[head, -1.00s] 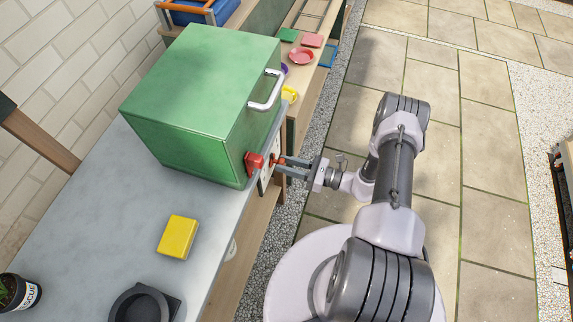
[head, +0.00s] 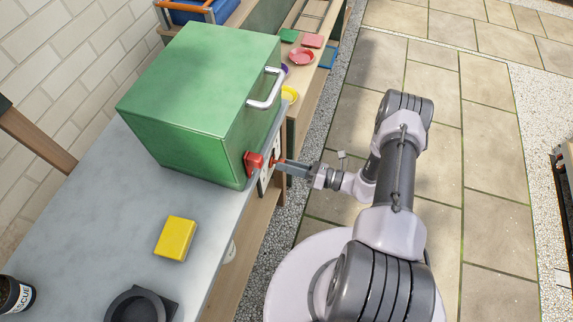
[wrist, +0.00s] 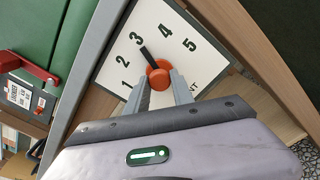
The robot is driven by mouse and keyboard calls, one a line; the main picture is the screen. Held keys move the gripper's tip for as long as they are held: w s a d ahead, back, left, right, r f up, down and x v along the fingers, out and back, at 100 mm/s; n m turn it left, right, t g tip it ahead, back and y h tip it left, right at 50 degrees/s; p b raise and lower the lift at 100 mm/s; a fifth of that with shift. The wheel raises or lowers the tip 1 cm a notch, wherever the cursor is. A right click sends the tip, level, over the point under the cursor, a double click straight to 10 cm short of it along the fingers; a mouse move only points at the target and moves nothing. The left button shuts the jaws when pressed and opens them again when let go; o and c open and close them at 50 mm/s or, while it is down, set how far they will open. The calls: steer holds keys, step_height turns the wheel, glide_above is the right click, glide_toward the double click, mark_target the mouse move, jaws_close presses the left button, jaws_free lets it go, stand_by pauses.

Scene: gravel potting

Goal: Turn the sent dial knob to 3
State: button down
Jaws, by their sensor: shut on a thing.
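The dial is a white plate (wrist: 118,72) with black numbers 1 to 5 in an arc, seen close up in the wrist view. Its orange knob (wrist: 159,76) has a black pointer that points up and left, at about the 3. Only "NT" of the plate's label shows beside my finger. My gripper (wrist: 162,88) is shut on the knob, one finger on each side. In the head view my gripper (head: 284,165) reaches the dial on the bench's front side, where the knob is small and partly hidden.
A green box (head: 200,100) with a silver handle (head: 265,89) stands on the grey bench top (head: 90,230), close above the dial. A red latch (head: 253,162) is on its corner. A yellow block (head: 175,238) and a dark pot (head: 140,306) are nearer. Paving lies right.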

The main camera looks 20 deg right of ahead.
steer(key=c, duration=1.1)
jaws_free()
steer(key=p+v, duration=0.3)
steer(key=v, duration=1.4)
steer(key=shift+s+d, duration=0.15)
steer(key=shift+s, duration=0.05)
steer(key=shift+w+r, duration=0.1)
